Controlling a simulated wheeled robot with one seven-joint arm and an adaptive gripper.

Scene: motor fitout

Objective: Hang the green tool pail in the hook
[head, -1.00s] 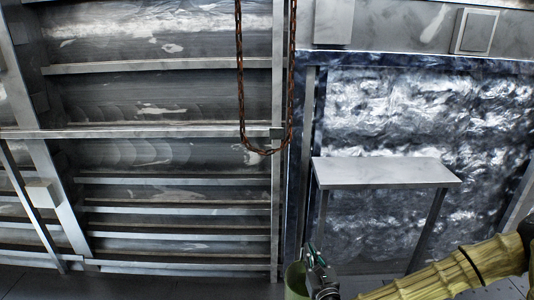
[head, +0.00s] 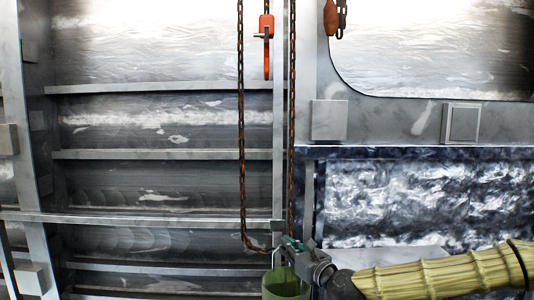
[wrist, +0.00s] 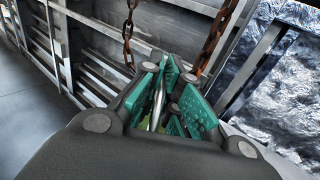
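The green tool pail (head: 286,284) hangs below my gripper (head: 287,246) at the bottom of the head view, its lower part cut off by the frame. Its thin handle rises to the green finger pads. In the wrist view the pads of my gripper (wrist: 168,95) close around a thin metal bar that looks like the handle, with a little green below. An orange hook (head: 266,50) hangs at the top of the head view, between the two chain strands, well above the pail. The wrist view does not show the hook.
A rusty chain loop (head: 241,150) hangs down near the pail's left side in the head view. A second orange hook or block (head: 331,18) hangs at the upper right. A grey table (head: 390,258) stands behind my arm. Ribbed metal walls lie behind.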

